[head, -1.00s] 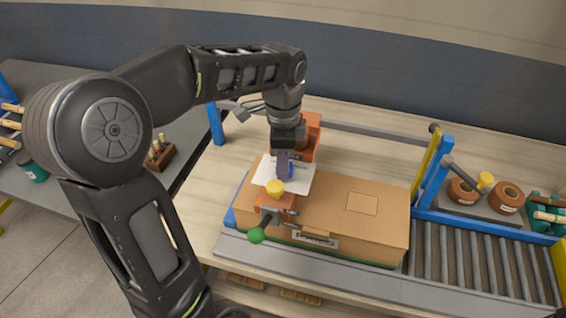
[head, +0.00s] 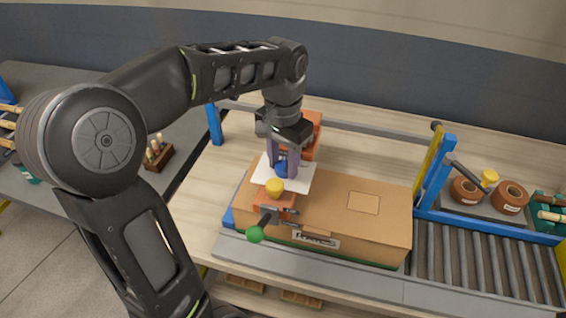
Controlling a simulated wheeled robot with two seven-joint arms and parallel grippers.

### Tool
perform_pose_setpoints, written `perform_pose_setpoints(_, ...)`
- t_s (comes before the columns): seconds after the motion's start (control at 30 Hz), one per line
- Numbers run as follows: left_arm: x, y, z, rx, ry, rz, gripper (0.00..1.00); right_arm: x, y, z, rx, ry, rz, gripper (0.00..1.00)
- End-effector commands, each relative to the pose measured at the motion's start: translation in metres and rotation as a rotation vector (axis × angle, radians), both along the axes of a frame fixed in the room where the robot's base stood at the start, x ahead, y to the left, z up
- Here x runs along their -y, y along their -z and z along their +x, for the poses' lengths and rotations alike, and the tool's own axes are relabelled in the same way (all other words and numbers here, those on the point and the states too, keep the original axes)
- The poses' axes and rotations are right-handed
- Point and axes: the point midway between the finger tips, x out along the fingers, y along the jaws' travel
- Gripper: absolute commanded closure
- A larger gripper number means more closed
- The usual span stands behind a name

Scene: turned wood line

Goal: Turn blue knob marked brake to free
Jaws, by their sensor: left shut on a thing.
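The blue knob (head: 281,169) sits above a white plate (head: 299,182) behind a yellow knob (head: 274,187). Its marking and pointer are too small to read. My left gripper (head: 284,166) reaches down from above with its fingers on either side of the blue knob, shut on it. The fingers hide part of the knob. My right gripper is not in view.
An orange housing (head: 311,133) stands behind the knob. A green-tipped lever (head: 254,234) projects in front. A large cardboard box (head: 370,225) lies to the right, beside a roller conveyor (head: 470,263) and a blue-and-yellow frame (head: 436,180).

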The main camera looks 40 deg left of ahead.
Motion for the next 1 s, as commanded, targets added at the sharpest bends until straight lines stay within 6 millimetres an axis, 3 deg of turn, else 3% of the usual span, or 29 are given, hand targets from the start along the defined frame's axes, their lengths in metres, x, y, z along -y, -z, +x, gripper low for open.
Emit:
perform_pose_setpoints(0.5,0.0012,-0.0007,0.0009,0.003,-0.416,0.001,1.0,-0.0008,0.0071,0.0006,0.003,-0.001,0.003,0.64)
perform_pose_setpoints(1.0,0.0014,-0.0015,0.0013,0.004,-0.516,0.0,1.0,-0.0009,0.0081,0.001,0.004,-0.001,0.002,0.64)
